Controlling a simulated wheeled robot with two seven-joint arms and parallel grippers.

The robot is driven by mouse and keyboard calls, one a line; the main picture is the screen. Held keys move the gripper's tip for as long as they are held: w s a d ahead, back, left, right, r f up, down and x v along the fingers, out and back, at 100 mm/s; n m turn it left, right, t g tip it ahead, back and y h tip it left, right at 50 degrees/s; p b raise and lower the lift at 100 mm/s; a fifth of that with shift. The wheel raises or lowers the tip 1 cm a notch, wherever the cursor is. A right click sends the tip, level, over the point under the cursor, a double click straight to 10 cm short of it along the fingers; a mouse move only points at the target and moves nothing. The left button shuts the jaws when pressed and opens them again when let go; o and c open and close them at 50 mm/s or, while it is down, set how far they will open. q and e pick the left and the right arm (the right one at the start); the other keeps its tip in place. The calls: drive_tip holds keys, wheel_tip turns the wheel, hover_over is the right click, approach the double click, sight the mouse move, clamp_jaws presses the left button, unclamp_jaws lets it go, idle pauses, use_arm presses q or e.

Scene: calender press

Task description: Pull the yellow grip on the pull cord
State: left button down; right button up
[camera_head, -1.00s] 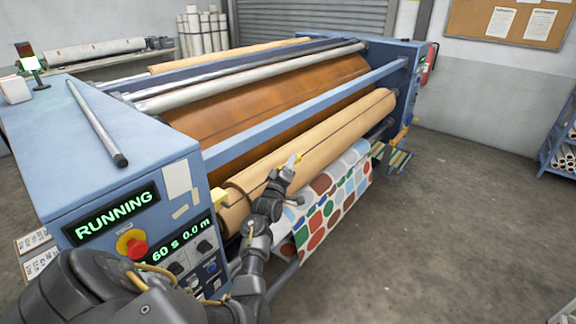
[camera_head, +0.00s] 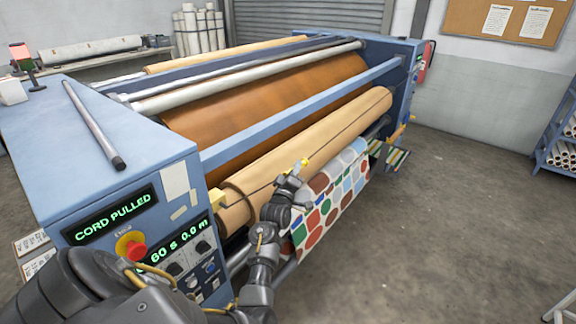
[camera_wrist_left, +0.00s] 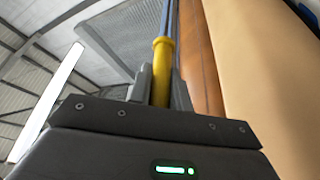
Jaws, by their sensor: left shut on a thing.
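The yellow grip (camera_head: 305,161) sits on the thin dark pull cord (camera_head: 345,128), which runs along the front of the press over the tan roll. My left gripper (camera_head: 298,169) is shut on the yellow grip. In the left wrist view the yellow grip (camera_wrist_left: 162,62) stands between my two fingers (camera_wrist_left: 161,88); its lower end is hidden behind the gripper body. The display (camera_head: 112,212) on the press panel reads CORD PULLED. My right gripper is not in view.
The blue press (camera_head: 110,120) fills the left and middle, with a tan roll (camera_head: 330,135) and patterned sheet (camera_head: 325,218) near my arm. A red stop button (camera_head: 131,246) is on its panel. The signal lamp (camera_head: 20,52) glows red.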

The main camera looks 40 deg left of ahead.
use_arm(q)
drive_tip(key=shift+d+f, duration=0.1)
drive_tip(key=shift+d, duration=0.05)
drive_tip(key=c, duration=1.3)
unclamp_jaws()
drive_tip(key=shift+s+d+f, duration=0.1)
drive_tip(key=shift+s+f, duration=0.05)
drive_tip(key=shift+s, duration=0.1)
drive_tip(key=b+v, duration=0.3)
drive_tip(key=v, duration=0.7)
drive_tip(key=shift+s, duration=0.1)
